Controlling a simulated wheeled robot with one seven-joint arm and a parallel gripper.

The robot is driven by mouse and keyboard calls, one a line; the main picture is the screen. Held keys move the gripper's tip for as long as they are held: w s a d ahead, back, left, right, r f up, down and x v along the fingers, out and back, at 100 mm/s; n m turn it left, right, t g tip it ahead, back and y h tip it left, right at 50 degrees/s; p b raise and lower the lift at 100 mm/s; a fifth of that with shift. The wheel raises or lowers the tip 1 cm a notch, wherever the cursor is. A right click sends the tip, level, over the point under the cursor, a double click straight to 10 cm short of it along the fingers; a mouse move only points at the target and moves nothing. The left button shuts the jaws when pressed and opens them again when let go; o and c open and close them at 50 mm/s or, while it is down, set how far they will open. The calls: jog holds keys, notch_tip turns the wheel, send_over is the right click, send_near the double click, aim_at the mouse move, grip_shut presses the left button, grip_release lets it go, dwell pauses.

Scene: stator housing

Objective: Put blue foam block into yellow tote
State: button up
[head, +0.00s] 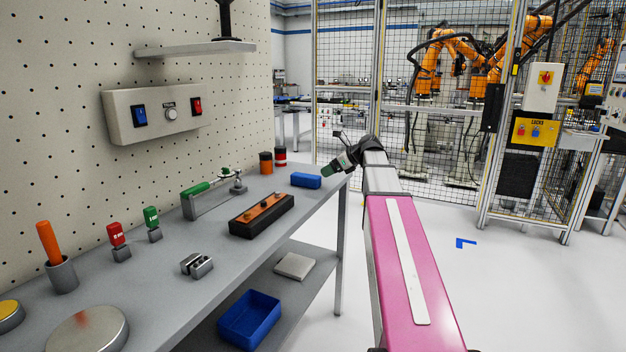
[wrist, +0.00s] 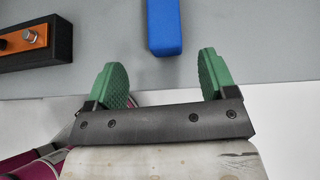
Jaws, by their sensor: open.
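The blue foam block (head: 306,180) lies on the grey workbench near its far right edge. In the wrist view the block (wrist: 164,25) is at the top centre, ahead of the space between my fingertips and apart from them. My gripper (head: 333,170) is just right of the block at the bench edge. In the wrist view my gripper (wrist: 160,75) has two green fingers spread wide, with nothing between them. I see no yellow tote in either view.
A black block with an orange top (head: 262,215) lies left of the blue block. Orange and red-banded cylinders (head: 266,163) stand behind it. A blue bin (head: 249,318) sits on the lower shelf. Floor right of the bench is clear.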

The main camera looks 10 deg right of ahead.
aim_at(307, 175)
jog(key=w+a+r+g+h, duration=0.1)
jog(key=h, duration=0.1)
jog(key=w+a+r+g+h, duration=0.2)
jog(key=shift+w+a+h, duration=0.3)
jog(key=shift+h, duration=0.1)
jog(key=shift+w+a+r+h, duration=0.1)
jog(key=shift+a+r+h, duration=0.1)
jog(key=shift+r+h, duration=0.2)
jog(key=x, duration=0.5)
jog(key=shift+a+f, duration=0.1)
jog(key=shift+f, duration=0.05)
jog(key=shift+a+x, duration=0.2)
jog(key=shift+x, duration=1.15)
jog(key=shift+a+x, duration=0.15)
jog(key=shift+x, duration=1.2)
jog(key=c, duration=1.1)
jog(key=shift+o, duration=0.2)
notch_tip(307, 175, up, 5)
jog(key=shift+a+f, duration=0.1)
jog(key=s+a+r, duration=0.6)
jog(key=a, duration=0.3)
jog(key=shift+s+a+r, duration=0.2)
jog(key=shift+a+r, duration=0.05)
jog(key=shift+a, duration=0.15)
